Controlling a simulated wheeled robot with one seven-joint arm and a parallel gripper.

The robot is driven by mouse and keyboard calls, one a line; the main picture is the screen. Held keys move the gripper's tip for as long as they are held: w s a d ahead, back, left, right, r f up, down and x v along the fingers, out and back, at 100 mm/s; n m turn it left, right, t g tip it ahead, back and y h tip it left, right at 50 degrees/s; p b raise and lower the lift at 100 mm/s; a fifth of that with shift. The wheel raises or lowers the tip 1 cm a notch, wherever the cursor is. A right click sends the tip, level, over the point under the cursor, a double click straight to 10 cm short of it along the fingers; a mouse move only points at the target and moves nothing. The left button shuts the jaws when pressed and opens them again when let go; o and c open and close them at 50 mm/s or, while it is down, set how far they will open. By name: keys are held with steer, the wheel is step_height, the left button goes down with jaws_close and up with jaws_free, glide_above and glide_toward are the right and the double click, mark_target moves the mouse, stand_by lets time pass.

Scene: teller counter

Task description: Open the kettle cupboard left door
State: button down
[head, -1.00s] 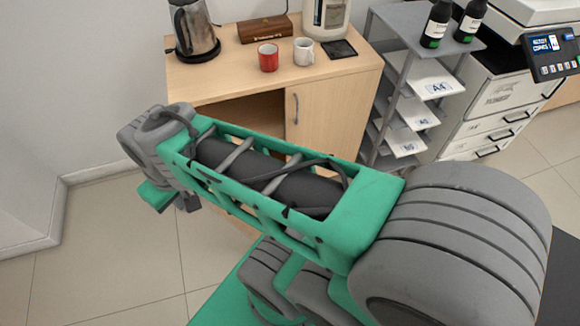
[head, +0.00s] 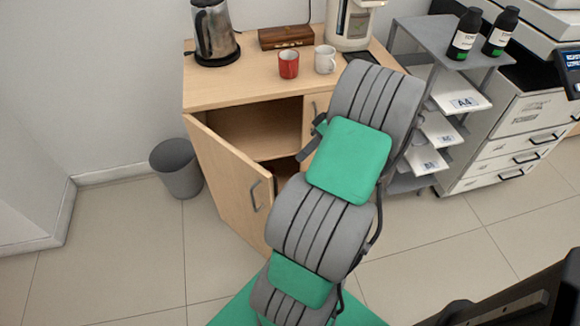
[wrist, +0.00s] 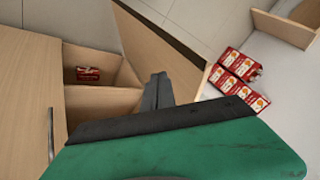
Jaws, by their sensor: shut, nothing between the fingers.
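The kettle cupboard (head: 240,85) stands against the wall with the kettle (head: 212,35) on top. Its left door (head: 222,172) stands wide open, swung out to the front, with a grey handle (head: 255,195) on its face. The right door (head: 313,106) looks shut and is mostly hidden by my arm. In the wrist view my gripper (wrist: 158,88) is shut and empty, in front of the opening, near the inner side of the open left door (wrist: 160,45). I cannot tell whether it touches the door. The head view does not show my gripper.
A red packet (wrist: 88,74) lies inside the cupboard. Several red packets (wrist: 238,78) lie beyond the door. A grey bin (head: 177,168) stands left of the door. A red mug (head: 288,65) and white mug (head: 325,60) stand on top. A paper rack (head: 455,62) stands to the right.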

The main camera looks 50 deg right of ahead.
steer(key=w+a+f+b, duration=0.2)
steer(key=w+a+f, duration=0.1)
steer(key=a+f, duration=0.4)
steer(key=shift+w+a, duration=0.15)
steer(key=shift+a, duration=0.45)
